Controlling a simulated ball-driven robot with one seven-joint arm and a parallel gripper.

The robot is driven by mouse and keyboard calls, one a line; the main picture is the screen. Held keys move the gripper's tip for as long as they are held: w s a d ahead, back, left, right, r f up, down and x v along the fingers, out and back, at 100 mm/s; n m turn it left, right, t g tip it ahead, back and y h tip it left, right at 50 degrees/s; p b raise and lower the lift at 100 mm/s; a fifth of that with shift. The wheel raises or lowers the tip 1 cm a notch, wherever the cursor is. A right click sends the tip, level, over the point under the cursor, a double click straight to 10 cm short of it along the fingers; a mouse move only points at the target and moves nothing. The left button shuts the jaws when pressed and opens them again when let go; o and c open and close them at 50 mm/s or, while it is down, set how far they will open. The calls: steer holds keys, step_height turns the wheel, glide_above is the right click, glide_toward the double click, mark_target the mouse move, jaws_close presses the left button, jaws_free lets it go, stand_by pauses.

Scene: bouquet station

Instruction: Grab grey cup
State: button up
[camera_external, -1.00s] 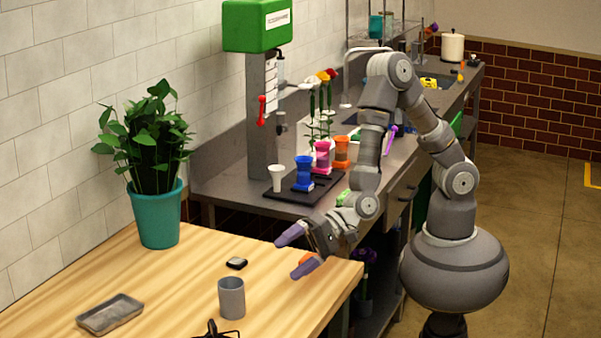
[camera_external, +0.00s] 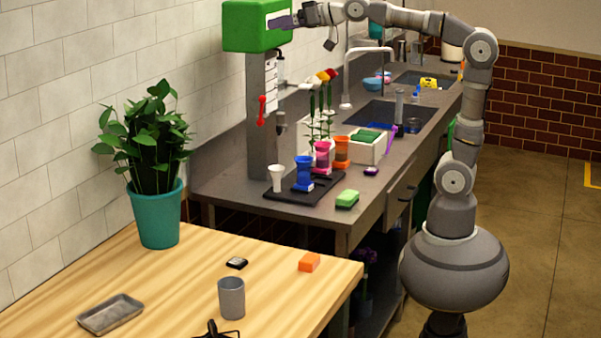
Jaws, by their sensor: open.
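The grey cup (camera_external: 231,298) stands upright on the wooden table near its front middle. My gripper (camera_external: 283,21) is raised high at the top of the picture, in front of the green box of the dispenser, far above and behind the cup. Its purple-grey fingers point left. The fingers overlap in this view, and nothing shows held between them.
On the wooden table (camera_external: 170,270) are a metal tray (camera_external: 110,314), a small black device (camera_external: 237,263), an orange block (camera_external: 309,262) and a dark object (camera_external: 212,330). A potted plant (camera_external: 158,214) stands at the back left. The counter behind holds coloured cups and a green sponge (camera_external: 347,199).

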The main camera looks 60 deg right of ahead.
steer(key=s+d+r+h, duration=0.1)
steer(key=s+d+r, duration=0.1)
steer(key=d, duration=0.1)
steer(key=s+d+r, duration=0.2)
steer(key=d+r, duration=0.1)
steer(key=s+d+r+h, duration=0.1)
steer(key=s+d+r, duration=0.1)
steer(key=d, duration=0.1)
steer(key=shift+s+d+r+h, duration=0.2)
steer(key=shift+s+r+h, duration=0.1)
steer(key=shift+s, duration=0.05)
steer(key=shift+c, duration=0.6)
steer(key=shift+a, duration=0.1)
